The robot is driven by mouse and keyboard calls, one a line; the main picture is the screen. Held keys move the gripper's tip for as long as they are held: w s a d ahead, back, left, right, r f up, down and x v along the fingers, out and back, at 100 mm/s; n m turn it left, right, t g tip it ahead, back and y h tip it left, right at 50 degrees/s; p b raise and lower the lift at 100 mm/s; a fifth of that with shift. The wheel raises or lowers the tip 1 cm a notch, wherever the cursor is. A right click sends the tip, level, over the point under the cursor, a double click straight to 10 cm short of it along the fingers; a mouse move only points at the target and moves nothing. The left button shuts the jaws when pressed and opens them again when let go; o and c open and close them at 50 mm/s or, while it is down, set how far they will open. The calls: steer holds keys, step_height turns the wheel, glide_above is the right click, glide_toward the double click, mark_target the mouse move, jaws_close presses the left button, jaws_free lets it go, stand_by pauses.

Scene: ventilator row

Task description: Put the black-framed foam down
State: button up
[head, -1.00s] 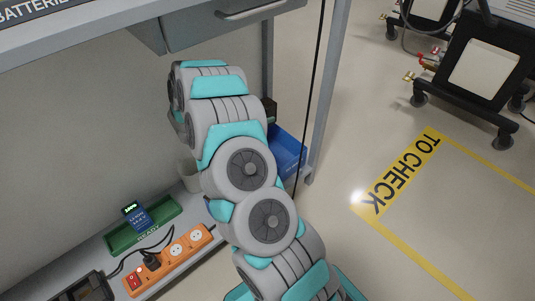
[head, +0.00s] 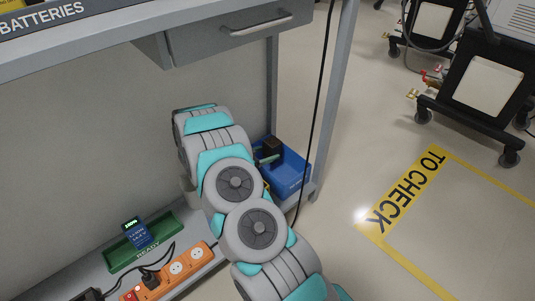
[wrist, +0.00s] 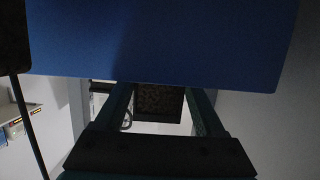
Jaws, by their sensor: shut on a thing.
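The black-framed foam (head: 271,147) shows in the head view as a small dark block at the blue bin, over its back left part. In the wrist view the foam (wrist: 160,104) is a dark speckled face between the two fingers. My gripper (wrist: 161,96) is shut on it. In the head view my arm hides most of the gripper, and only a bit of a teal finger (head: 267,160) shows below the foam. I cannot tell whether the foam touches the bin floor.
The blue bin (head: 291,178) stands at the right end of the low shelf, by a table leg and a hanging black cable (head: 313,110). Its wall (wrist: 160,45) fills the top of the wrist view. A green tray (head: 119,257) and an orange power strip (head: 198,256) lie to the left.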

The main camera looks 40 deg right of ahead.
steer(key=shift+f, duration=0.5)
steer(key=o, duration=1.5)
steer(key=shift+r, duration=0.5)
steer(key=v, duration=0.7)
steer(key=shift+a+r+p, duration=0.2)
steer(key=shift+p, duration=0.1)
